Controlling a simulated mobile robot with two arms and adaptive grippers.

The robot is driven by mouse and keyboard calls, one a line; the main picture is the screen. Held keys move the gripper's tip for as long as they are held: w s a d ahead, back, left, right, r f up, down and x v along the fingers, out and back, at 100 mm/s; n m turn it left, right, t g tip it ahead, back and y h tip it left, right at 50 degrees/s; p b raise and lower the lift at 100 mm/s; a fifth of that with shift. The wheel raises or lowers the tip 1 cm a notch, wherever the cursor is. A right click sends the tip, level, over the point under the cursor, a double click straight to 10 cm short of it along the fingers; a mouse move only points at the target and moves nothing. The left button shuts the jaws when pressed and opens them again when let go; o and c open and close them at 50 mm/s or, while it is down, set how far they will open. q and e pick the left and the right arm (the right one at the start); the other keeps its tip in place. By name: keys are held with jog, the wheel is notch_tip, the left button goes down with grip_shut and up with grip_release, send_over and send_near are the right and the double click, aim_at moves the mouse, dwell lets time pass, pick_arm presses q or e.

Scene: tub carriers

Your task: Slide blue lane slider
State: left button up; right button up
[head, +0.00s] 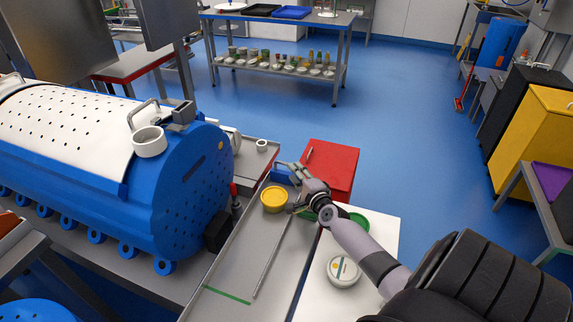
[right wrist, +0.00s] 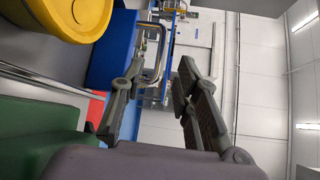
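The blue lane slider (head: 281,176) is a blue block at the far end of the grey lane tray, beyond the yellow tub (head: 273,199). In the right wrist view the blue slider (right wrist: 109,50) carries a bent metal handle (right wrist: 156,62). My right gripper (head: 291,187) is by the slider, with its arm coming from the lower right. In the right wrist view my right gripper (right wrist: 167,65) has its fingers spread. The handle shows beyond and between the fingertips, closer to the left finger; I cannot tell whether they touch. My left gripper is not in view.
A red box (head: 336,165) stands just beyond the gripper. A white lidded tub (head: 343,271) and a green ring or tub (head: 358,220) are on the white surface at right. A blue perforated drum (head: 190,185) bounds the lane on the left. The blue floor beyond is open.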

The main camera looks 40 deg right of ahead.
aim_at(288, 175)
jog(key=b+x, duration=0.2)
jog(key=x, duration=0.3)
jog(key=shift+w+d+f, duration=0.15)
jog(key=shift+w, duration=0.25)
jog(key=shift+w+d, duration=0.2)
jog(key=shift+w, duration=0.35)
jog(key=shift+c, duration=0.2)
grip_shut()
